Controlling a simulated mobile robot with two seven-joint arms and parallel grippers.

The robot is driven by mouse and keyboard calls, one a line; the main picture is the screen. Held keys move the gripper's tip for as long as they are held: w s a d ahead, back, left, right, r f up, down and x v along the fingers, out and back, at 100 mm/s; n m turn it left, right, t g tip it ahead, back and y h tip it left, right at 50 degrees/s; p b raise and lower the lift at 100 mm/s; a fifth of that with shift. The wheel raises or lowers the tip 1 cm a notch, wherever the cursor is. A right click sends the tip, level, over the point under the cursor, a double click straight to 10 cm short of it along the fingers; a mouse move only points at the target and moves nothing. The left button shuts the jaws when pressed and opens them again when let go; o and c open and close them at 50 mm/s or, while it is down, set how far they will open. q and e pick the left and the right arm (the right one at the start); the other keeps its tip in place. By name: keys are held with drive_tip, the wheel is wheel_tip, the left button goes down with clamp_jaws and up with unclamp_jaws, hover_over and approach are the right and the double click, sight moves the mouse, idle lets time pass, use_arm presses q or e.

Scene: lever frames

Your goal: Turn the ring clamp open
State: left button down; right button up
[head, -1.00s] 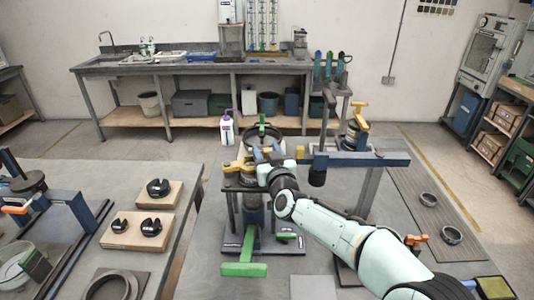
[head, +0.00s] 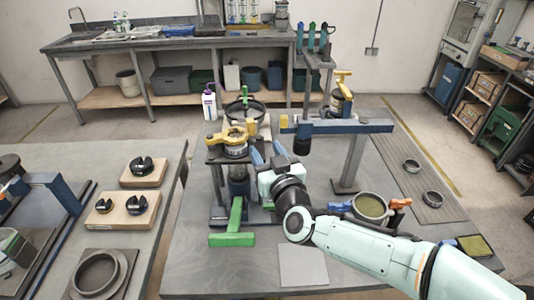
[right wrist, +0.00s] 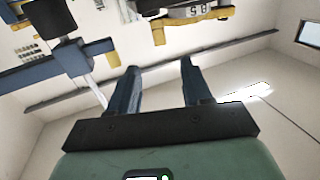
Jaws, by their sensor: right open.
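The yellow ring clamp (head: 232,138) sits around a grey collar on top of a dark stand, with yellow lugs sticking out. A green T-shaped bar (head: 233,232) is at the stand's front foot. My right gripper (head: 268,152) is open and empty, just right of the clamp and apart from it. In the right wrist view, a yellow part with a number label (right wrist: 197,13) lies beyond the open blue fingers (right wrist: 160,68); I cannot tell surely that it is the clamp. My left gripper is out of view.
A blue crossbar (head: 345,127) on a grey post stands right of the clamp. A white-and-purple bottle (head: 209,103) stands behind the clamp. A bare grey plate (head: 303,264) lies at the front.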

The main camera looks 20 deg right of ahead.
sight(251, 125)
drive_tip(key=c, duration=0.6)
drive_tip(key=shift+m, duration=0.5)
clamp_jaws()
drive_tip(key=w+m, duration=0.3)
drive_tip(key=m, duration=0.8)
drive_tip(key=w+m+p, duration=0.1)
drive_tip(key=w+m, duration=0.2)
drive_tip(key=m, duration=0.9)
drive_tip(key=w+m, duration=0.3)
drive_tip(key=m, duration=0.9)
drive_tip(key=shift+w+a, duration=0.1)
